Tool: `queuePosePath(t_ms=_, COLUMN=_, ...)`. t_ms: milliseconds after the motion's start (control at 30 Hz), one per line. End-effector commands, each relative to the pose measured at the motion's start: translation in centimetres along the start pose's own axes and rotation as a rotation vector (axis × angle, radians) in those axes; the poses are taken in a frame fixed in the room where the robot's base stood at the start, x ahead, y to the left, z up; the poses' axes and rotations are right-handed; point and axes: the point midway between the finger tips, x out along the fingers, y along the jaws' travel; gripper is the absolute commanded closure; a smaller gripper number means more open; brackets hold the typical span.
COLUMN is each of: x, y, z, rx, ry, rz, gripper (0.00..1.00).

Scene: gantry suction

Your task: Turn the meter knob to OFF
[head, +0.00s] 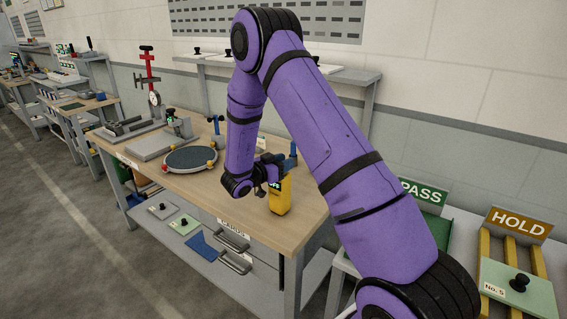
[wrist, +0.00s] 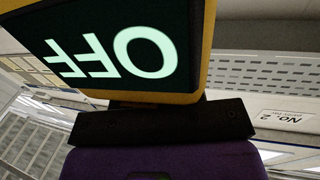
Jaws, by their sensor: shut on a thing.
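The yellow meter (head: 281,197) stands upright near the front right of the wooden workbench. Its dark screen shows OFF in pale green letters, partly covered in the head view. In the wrist view the screen (wrist: 110,82) fills the top and reads OFF upside down. My gripper (head: 262,187) is at the meter's face, shut on the meter knob. The knob itself is hidden behind the gripper, so I cannot see where its pointer stands.
The workbench (head: 230,190) also bears a round dark turntable (head: 190,158), a grey plate and a red-topped dial stand (head: 152,88) to the left. Drawers with handles are below. PASS (head: 422,193) and HOLD (head: 518,223) signs stand at the right. The floor at left is clear.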

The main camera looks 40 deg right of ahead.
Motion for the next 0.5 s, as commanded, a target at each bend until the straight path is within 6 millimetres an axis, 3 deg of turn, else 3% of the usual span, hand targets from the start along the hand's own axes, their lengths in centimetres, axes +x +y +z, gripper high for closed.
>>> queuePosePath(t_ms=33, x=-0.03, y=0.01, z=0.09, rx=-0.001, ry=-0.002, rz=-0.001, gripper=0.63)
queuePosePath(t_ms=133, x=-0.03, y=0.0, z=0.08, rx=-0.001, ry=-0.002, rz=-0.001, gripper=0.4)
queuePosePath(t_ms=500, x=-0.45, y=-0.04, z=0.02, rx=0.0, ry=-0.001, rz=-0.002, gripper=0.39)
